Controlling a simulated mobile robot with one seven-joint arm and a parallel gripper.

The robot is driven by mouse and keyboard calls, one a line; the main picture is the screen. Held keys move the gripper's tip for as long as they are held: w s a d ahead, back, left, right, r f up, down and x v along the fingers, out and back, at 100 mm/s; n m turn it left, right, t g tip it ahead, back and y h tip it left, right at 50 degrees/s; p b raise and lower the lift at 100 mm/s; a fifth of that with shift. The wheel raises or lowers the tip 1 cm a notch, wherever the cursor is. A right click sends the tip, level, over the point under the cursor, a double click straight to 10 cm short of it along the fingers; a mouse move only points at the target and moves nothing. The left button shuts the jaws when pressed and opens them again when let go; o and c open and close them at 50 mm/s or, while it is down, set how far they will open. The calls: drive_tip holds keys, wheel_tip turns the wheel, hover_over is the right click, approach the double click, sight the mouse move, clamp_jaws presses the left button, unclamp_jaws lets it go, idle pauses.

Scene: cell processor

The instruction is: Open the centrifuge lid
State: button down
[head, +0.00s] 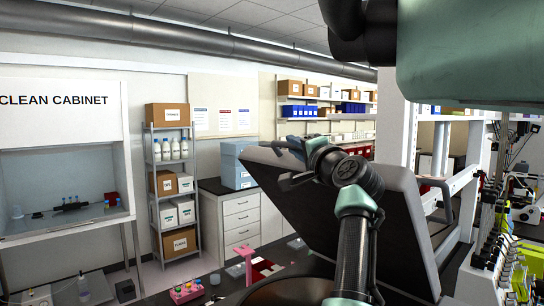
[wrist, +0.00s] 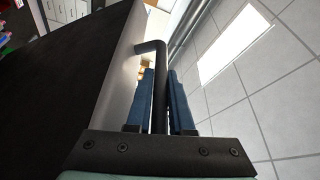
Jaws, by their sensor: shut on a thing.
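The centrifuge lid (head: 415,225) is a grey slab that stands raised and tilted in the middle of the head view. The lower part of the centrifuge (head: 290,293), with a dark round opening, shows at the bottom edge, partly cut off and behind my arm. My gripper (head: 287,150) is at the lid's upper left edge. In the wrist view its blue fingers (wrist: 163,95) are shut on a black bent handle (wrist: 160,70). The handle's end bends toward the lid's pale edge (wrist: 118,75). The lid's dark face fills the left of the wrist view.
A pink rack (head: 185,292) and small items lie on the dark bench left of the centrifuge. A clean cabinet (head: 65,150) and a shelf with boxes (head: 170,185) stand farther left. White framing (head: 450,190) and equipment stand close on the right.

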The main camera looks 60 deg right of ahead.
drive_tip(key=shift+r, duration=0.1)
drive_tip(key=shift+d, duration=0.1)
drive_tip(key=c, duration=0.8)
unclamp_jaws()
drive_tip(key=shift+s+a+f+b, duration=0.25)
drive_tip(key=shift+s+b, duration=0.15)
drive_tip(key=shift+b, duration=0.05)
drive_tip(key=b+v, duration=0.7)
drive_tip(key=v, duration=0.5)
drive_tip(key=shift+r, duration=0.15)
